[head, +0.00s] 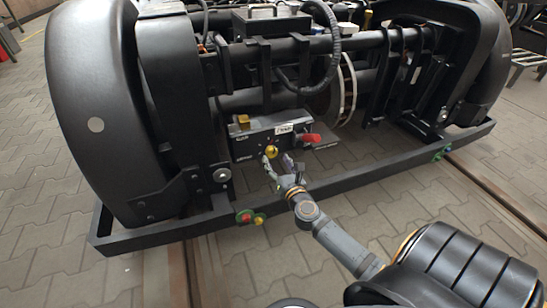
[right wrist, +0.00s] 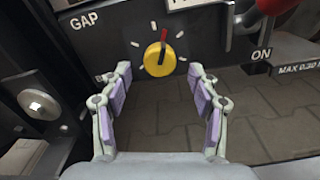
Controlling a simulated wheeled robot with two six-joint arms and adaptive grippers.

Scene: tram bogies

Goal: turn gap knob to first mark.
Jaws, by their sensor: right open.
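The gap knob (right wrist: 159,58) is a round yellow dial under the word GAP on a dark panel. Its red pointer points up and slightly right, between two of the short white marks around it. The knob also shows in the head view (head: 271,152), low on the control box (head: 265,136). My right gripper (right wrist: 162,75) is open, with its purple-padded fingers apart at either side below the knob. Nothing is between the pads, and I see no contact with the knob. My left gripper is not in view.
A red handle (head: 309,138) sits right of the knob, near the ON label. Paved floor (head: 300,255) lies in front.

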